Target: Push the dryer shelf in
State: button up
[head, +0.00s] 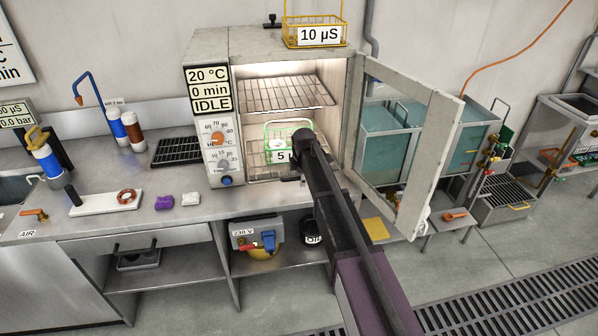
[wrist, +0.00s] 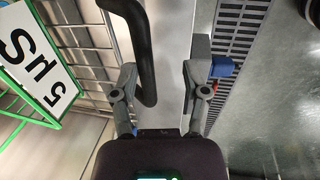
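The dryer (head: 208,47) stands on the bench with its glass door (head: 448,125) swung open to the right. An upper wire shelf (head: 285,93) is inside. The lower wire shelf (head: 256,160) carries a green basket (head: 268,126) labelled 5 µS; the basket also shows in the wrist view (wrist: 40,112). My gripper (head: 291,178) is at the front of the lower shelf, and my arm hides its right part. In the wrist view my gripper (wrist: 160,88) is open, with a black bar handle (wrist: 147,50) between its fingers, nearer the left one. Contact cannot be told.
A yellow basket (head: 316,43) labelled 10 µS sits on top of the dryer. The open door stands close to the right of my arm. Purple and white pieces (head: 165,202) lie on the bench to the left. A black can (head: 312,232) is under the bench.

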jog(key=s+d+r+m+p, duration=0.1)
jog(key=s+d+r+p, duration=0.1)
jog(key=s+r+p, duration=0.2)
jog(key=s+d+r+p, duration=0.2)
jog(key=s+r+p, duration=0.2)
jog(key=r+p, duration=0.5)
jog(key=shift+s+d+r+m, duration=0.15)
jog(key=shift+s+r+m, duration=0.1)
jog(key=shift+s+m, duration=0.15)
dwell(0.8)
dwell(0.4)
